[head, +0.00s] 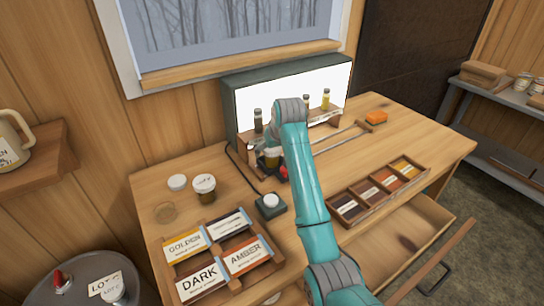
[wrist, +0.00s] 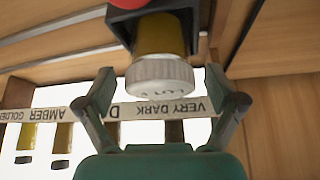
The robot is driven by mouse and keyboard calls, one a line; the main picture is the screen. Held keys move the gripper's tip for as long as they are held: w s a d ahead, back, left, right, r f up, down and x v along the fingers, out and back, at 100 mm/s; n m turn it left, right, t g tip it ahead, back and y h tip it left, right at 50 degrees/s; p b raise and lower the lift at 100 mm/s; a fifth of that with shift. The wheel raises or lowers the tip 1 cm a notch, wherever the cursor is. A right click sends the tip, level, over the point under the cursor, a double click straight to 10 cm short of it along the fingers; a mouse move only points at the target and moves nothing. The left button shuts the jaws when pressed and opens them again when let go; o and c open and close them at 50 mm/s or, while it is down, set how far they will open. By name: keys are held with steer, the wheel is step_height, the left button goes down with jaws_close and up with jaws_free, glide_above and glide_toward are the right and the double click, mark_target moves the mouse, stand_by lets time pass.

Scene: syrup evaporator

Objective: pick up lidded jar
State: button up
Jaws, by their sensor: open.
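A lidded jar (wrist: 160,55) with amber-brown contents and a white ribbed lid shows in the wrist view, seated in a dark holder. In the head view this jar (head: 272,157) is partly hidden by my arm, in front of the lit panel. My gripper (wrist: 160,80) is open, one finger on each side of the lid, with the lid toward the palm. In the head view the gripper is mostly hidden behind my arm. Another white-lidded jar (head: 204,188) stands on the table at left.
A lit grading panel (head: 250,100) with several sample bottles stands behind. A small dark device (head: 270,206) sits near my arm. The drawer (head: 405,236) is open.

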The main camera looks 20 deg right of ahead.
steer(key=shift+c, duration=0.3)
steer(key=c, duration=1.4)
